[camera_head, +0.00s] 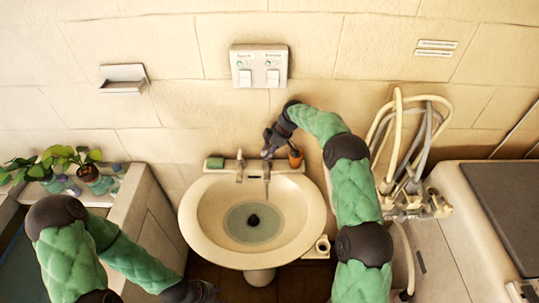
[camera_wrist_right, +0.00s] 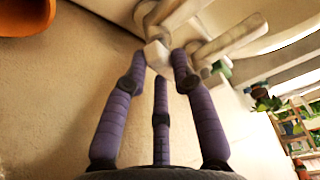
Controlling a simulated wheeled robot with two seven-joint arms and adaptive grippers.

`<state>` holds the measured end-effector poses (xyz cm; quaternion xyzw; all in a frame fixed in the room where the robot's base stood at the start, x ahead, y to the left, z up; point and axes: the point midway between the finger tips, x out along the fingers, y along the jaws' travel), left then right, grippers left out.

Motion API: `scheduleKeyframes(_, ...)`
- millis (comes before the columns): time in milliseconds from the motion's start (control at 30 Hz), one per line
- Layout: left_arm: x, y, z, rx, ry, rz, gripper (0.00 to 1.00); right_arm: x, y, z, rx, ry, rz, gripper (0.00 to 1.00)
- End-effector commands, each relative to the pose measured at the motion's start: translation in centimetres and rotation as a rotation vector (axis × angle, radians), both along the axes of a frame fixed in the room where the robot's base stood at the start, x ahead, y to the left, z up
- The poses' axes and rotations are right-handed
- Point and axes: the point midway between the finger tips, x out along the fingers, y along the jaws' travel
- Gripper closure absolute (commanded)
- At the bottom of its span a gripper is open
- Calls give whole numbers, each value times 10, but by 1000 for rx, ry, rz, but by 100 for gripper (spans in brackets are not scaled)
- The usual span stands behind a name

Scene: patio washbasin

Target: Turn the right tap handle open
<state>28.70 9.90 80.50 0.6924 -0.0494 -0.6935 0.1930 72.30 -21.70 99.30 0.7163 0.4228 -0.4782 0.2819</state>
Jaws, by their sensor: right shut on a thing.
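The cream washbasin (camera_head: 196,229) has two taps at its back edge. The left tap (camera_head: 240,166) stands free. The right tap (camera_head: 267,171) is under my right gripper (camera_head: 268,143), which comes from above and hides its handle. In the right wrist view, the purple fingers of my right gripper (camera_wrist_right: 160,70) are shut on the pale right tap handle (camera_wrist_right: 157,54). The pale taps also show behind the fingertips. My left gripper (camera_head: 201,292) is low, at the bottom edge and partly cut off. Its fingers cannot be made out.
An orange cup (camera_head: 296,157) stands close beside my right gripper. A green block (camera_head: 215,163) lies at the basin's back left. Hoses (camera_head: 428,140) hang right of my right arm. Potted plants (camera_head: 88,172) stand at left. A switch panel (camera_head: 259,67) is on the wall.

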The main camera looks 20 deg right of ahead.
Motion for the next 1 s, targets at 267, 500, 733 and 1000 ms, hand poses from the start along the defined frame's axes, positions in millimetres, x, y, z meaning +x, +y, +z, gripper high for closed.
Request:
scheduleKeyframes(267, 0, 0, -9, 0, 0, 0, 61, 1, -1, 0, -1, -1, 89, 100)
scheduleKeyframes(500, 0, 0, -10, 0, 0, 0, 61, 1, -1, 0, -3, -1, 109, 100)
scheduleKeyframes(733, 0, 0, -10, 0, 0, 0, 61, 1, -1, 0, -2, 0, 108, 100)
scheduleKeyframes(1000, 0, 0, -10, 0, 0, 0, 61, 1, -1, 0, -2, 0, 108, 50)
